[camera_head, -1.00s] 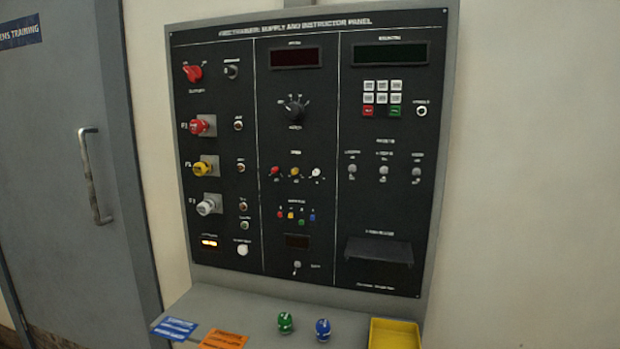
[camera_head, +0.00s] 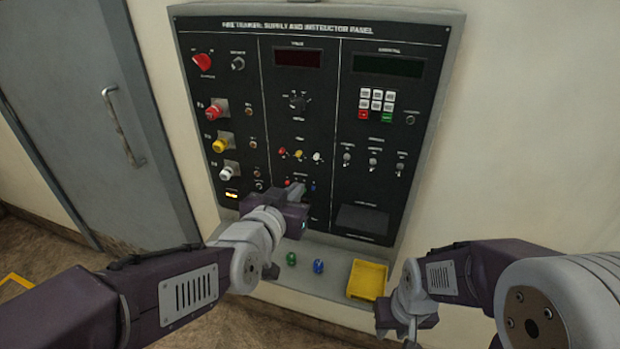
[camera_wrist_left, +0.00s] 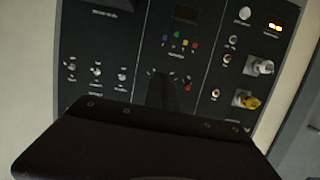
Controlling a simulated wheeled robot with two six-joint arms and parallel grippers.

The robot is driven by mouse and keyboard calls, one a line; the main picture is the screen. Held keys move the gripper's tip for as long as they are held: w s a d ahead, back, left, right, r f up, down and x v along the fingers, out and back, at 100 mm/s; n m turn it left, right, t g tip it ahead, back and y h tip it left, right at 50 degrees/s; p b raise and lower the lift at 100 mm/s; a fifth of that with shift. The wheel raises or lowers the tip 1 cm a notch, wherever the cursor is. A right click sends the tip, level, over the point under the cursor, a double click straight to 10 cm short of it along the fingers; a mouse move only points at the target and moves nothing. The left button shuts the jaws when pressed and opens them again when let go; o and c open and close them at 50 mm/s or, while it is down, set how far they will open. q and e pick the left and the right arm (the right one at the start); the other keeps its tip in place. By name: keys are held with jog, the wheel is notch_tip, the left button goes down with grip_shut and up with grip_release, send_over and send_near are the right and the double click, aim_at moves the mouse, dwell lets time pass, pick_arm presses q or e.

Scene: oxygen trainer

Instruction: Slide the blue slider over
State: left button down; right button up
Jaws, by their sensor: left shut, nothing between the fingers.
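The blue slider (camera_head: 313,186) is a small blue cap at the right end of a short row of coloured sliders low in the panel's middle column. In the left wrist view, which shows the panel upside down, the blue slider (camera_wrist_left: 165,36) is at the row's left end, beside green, yellow and red ones. My left gripper (camera_head: 296,190) is shut and empty, in front of that row and just left of the blue slider in the head view. It hides part of the row there. My right gripper (camera_head: 408,322) hangs low at the right, away from the panel; its jaws are unclear.
The black panel (camera_head: 222,60) also carries knobs, coloured valves, switches and a keypad. On the ledge below are a green object (camera_head: 291,259), a blue object (camera_head: 318,266) and a yellow tray (camera_head: 366,279). A grey door (camera_head: 85,90) stands at the left.

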aim_at(314, 182)
pick_arm(q)
jog(key=shift+d+r, duration=0.1)
jog(key=shift+r, duration=0.15)
jog(key=x, duration=1)
jog(key=shift+w, duration=0.25)
jog(key=f, duration=0.2)
jog(key=shift+s+f+b, duration=0.3)
jog(key=shift+s+f, duration=0.05)
jog(key=shift+w+f, duration=0.25)
jog(key=shift+f, duration=0.3)
jog(key=shift+s, duration=0.15)
